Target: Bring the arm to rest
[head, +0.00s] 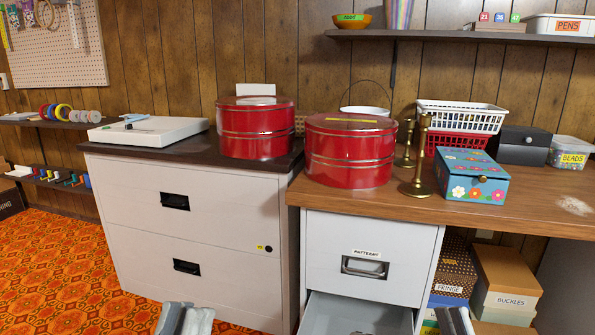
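My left gripper (186,318) pokes in at the bottom edge, in front of the wide grey cabinet. Its two grey fingertips lie close side by side with nothing seen between them, so it looks shut and empty. My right gripper (455,320) shows only as small tips at the bottom edge, beside the open drawer (358,318) of the desk. Its fingers are mostly cut off, and I cannot tell whether they are open. Neither gripper is seen touching anything. The rest of both arms is out of view.
The grey cabinet (190,225) bears a white device (148,131) and a red tin (256,128). The wooden desk (520,208) holds another red tin (350,152), brass candlesticks (418,165), a flowered box (468,180) and baskets (460,117). Boxes (506,285) stand below. Carpet (55,270) at left is clear.

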